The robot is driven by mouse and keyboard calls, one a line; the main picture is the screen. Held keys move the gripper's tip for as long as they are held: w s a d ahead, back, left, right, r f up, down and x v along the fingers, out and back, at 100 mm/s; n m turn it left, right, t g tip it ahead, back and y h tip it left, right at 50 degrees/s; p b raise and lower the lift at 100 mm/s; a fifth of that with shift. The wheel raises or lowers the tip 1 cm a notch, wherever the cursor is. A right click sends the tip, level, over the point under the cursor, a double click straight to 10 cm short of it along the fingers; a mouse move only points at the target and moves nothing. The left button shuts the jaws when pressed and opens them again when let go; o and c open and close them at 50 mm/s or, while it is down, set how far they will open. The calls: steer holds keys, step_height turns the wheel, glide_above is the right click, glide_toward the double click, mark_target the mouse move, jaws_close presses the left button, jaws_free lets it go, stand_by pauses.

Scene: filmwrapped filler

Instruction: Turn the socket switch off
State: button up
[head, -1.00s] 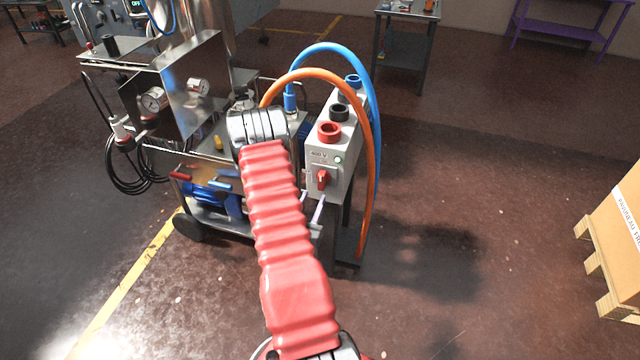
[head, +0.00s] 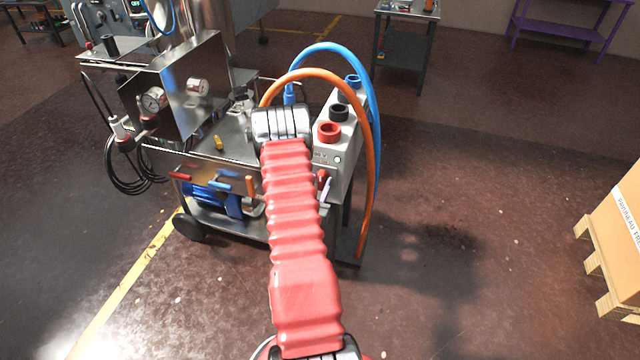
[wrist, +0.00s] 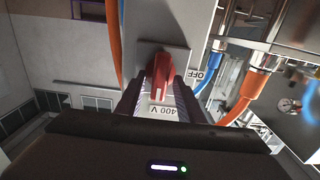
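The red socket switch (head: 322,178) is on the front of a grey socket box (head: 347,167), below a lit green lamp (head: 338,159). My arm partly hides it in the head view. In the wrist view the red handle (wrist: 160,78) stands on a grey plate, with an upside-down "400 V" label below it and an "OFF" label (wrist: 201,75) to its right. My gripper (wrist: 160,82) is open, one finger on each side of the handle. I see gaps beside the handle; contact cannot be told.
Orange (head: 371,150) and blue hoses (head: 377,110) arch over the box. A steel cart (head: 235,145) with gauges stands to its left. A carton on a pallet (head: 615,235) is at the right. The floor between is clear.

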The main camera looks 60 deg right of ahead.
jaws_close()
stand_by(0.3)
steer(key=shift+w+n, duration=0.1)
steer(key=shift+n, duration=0.2)
steer(key=shift+w+a+f+n, duration=0.1)
steer(key=shift+w+f+n, duration=0.05)
steer(key=shift+n, duration=2.8)
steer(key=shift+w+a+f+n, duration=0.1)
steer(key=shift+w+f+n, duration=0.05)
steer(key=shift+n, duration=2.75)
steer(key=shift+w+f+n, duration=0.15)
steer(key=shift+n, duration=2.8)
